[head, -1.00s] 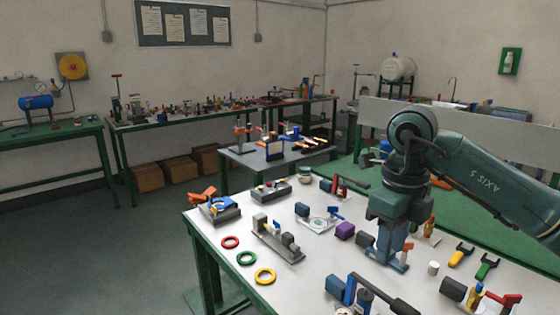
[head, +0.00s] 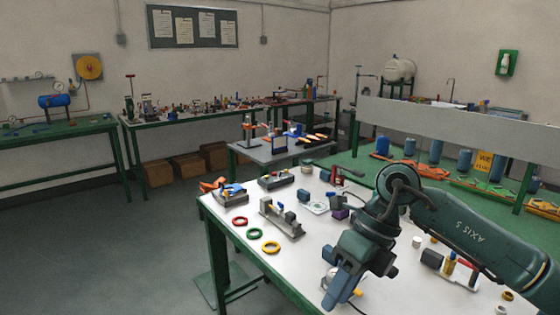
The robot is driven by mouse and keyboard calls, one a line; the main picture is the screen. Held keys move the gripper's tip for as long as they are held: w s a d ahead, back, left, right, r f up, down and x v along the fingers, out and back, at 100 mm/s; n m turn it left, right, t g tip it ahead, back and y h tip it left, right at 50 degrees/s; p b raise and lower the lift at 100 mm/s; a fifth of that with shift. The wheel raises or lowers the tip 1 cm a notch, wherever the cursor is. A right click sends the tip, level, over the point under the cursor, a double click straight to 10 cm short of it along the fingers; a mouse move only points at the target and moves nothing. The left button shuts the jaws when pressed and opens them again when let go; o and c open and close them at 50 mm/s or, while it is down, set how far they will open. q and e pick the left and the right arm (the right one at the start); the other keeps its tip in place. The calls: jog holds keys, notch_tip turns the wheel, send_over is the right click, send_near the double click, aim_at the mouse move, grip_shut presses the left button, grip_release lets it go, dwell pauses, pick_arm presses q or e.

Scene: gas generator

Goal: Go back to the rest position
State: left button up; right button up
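My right arm comes in from the right over the white workbench (head: 225,215). My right gripper (head: 338,292) points down near the bottom of the head view, over the front part of the bench. Its fingers sit close together and partly overlap small parts below, so I cannot tell whether they are open or shut. No held object is clear. My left gripper is not in view.
The bench bears a red ring (head: 239,221), a green ring (head: 253,234), a yellow ring (head: 271,247) and a grey vise-like fixture (head: 281,217). A dark cylinder (head: 432,258) lies right of my arm. Open floor (head: 120,255) lies left of the bench.

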jog(key=s+a+r+m+g+y, duration=0.25)
jog(key=s+a+m+y, duration=0.35)
jog(key=a+y, duration=0.8)
jog(key=w+d+f+m+t+h+p, duration=0.15)
jog(key=d+f+m+t+h, duration=0.35)
jog(key=m+t, duration=0.75)
jog(key=w+d+f+m+t+h, duration=0.25)
jog(key=d+f+m+t, duration=0.35)
jog(key=m+t, duration=0.7)
jog(key=s+d+f+m+g+h, duration=0.3)
jog(key=s+f+m+g+h, duration=0.1)
jog(key=f, duration=0.5)
jog(key=s+d+f+m+g+h, duration=0.4)
jog(key=s+f+m+g, duration=0.2)
jog(key=s+f, duration=0.2)
jog(key=shift+s+d+f+p, duration=0.3)
jog(key=shift+s+f+p, duration=0.05)
jog(key=shift+f+p, duration=0.1)
jog(key=shift+m, duration=0.25)
